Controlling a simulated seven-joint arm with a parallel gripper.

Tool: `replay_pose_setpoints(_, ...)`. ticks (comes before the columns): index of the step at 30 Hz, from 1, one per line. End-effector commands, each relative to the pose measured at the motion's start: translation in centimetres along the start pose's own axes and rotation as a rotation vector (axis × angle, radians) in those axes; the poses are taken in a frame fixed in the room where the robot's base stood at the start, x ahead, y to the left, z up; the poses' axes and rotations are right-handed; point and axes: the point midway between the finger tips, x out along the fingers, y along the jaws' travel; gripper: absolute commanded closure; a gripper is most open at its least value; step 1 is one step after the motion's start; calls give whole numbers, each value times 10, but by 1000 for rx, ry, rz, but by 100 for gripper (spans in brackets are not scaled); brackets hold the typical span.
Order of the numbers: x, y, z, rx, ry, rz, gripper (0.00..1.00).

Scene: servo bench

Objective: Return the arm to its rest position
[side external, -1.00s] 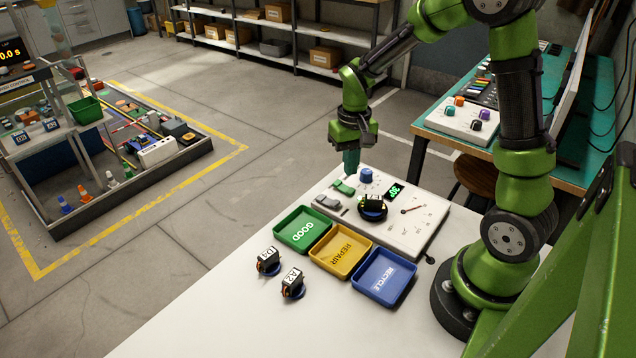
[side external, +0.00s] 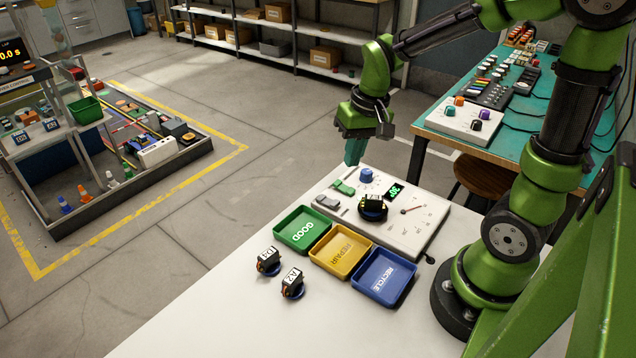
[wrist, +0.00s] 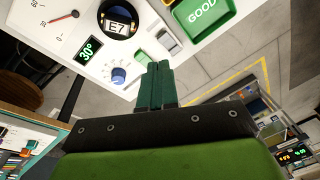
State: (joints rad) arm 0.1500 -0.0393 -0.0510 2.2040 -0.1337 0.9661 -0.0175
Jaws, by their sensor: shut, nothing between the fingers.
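My gripper (side external: 354,150) is shut and empty, held above the far edge of the white test panel (side external: 420,228), near its blue knob (side external: 366,176) and green switch (side external: 343,187). The wrist view shows the two green fingers (wrist: 158,84) pressed together with nothing between them. The knob (wrist: 118,75) is beside the fingertips in that view. My arm is bent and raised over the right of the bench.
A servo marked E7 (wrist: 118,25) sits in the panel's round socket. Green GOOD (side external: 303,229), yellow REPAIR (side external: 341,251) and blue RECYCLE (side external: 384,277) trays look empty. Two servos (side external: 268,261) (side external: 292,284) lie on the white bench. A teal workbench (side external: 530,110) stands behind.

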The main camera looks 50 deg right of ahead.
Motion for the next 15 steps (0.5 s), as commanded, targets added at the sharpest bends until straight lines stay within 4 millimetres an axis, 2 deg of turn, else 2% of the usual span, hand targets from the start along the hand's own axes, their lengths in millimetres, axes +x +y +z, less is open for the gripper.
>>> replay_pose_setpoints(1, -17, -9, 13, -19, 48, -39, 100)
replay_pose_setpoints(6, -56, -27, 54, -69, 180, -154, 100)
replay_pose_setpoints(10, -77, -35, 78, -109, 269, -228, 100)
replay_pose_setpoints(15, -94, -40, 95, -149, 343, -284, 100)
